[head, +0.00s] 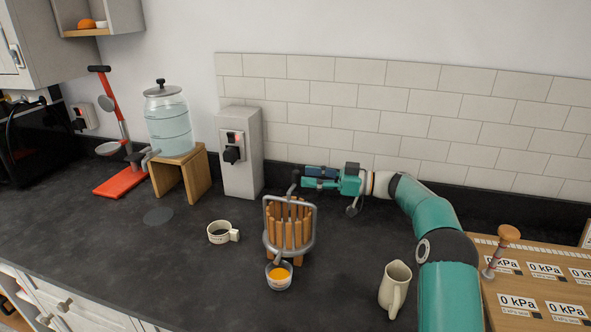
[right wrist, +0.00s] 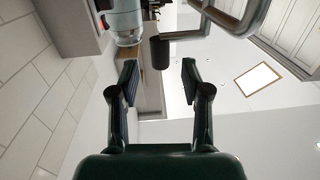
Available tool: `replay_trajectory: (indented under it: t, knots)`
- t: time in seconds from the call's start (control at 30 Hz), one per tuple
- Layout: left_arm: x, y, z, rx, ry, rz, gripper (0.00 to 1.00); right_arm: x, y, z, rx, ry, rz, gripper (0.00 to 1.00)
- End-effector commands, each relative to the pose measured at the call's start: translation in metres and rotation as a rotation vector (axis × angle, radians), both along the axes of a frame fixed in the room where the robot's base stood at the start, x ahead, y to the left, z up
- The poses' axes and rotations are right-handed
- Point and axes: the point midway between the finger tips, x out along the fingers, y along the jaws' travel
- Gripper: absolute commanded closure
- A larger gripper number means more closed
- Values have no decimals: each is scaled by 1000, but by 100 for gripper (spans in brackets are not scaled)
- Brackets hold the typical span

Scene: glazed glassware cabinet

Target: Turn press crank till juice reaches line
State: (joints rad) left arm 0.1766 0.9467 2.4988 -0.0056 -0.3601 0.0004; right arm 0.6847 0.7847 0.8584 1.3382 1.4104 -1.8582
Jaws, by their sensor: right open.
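The press (head: 272,237), with wooden slats in a grey metal frame, stands on the dark counter. A small glass (head: 279,281) with orange juice stands at its front; I cannot make out a line on it. My right gripper (head: 304,177) is at the top of the press, beside the crank (head: 293,186). In the right wrist view the two fingers (right wrist: 158,82) are apart with nothing between them. The crank's dark knob (right wrist: 160,53) is just beyond the fingertips, on a grey bar. My left gripper is not in view.
A water dispenser (head: 169,125) on a wooden stand, a grey box (head: 240,165) and a red lever tool (head: 118,186) are behind left. A wooden kPa board (head: 545,285) lies right.

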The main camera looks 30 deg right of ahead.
Motion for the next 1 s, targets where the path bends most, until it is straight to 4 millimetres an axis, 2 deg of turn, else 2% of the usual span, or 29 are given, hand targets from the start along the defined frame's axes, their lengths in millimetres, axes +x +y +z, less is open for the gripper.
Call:
replay_trajectory:
  t: [0.1, 0.3, 0.67, 0.93, 1.0]
  knots:
    - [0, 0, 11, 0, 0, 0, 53, 15, 16, 3, 1, 1, 3, 53]
    - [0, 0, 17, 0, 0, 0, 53, 29, 29, 1, 1, 1, 1, 53]
    - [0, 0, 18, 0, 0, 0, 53, 32, 32, -1, 0, 0, 1, 53]
    - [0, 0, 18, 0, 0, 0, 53, 32, 31, 0, 1, 1, 1, 98]
    - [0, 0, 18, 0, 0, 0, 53, 32, 31, 0, 1, 1, 1, 100]
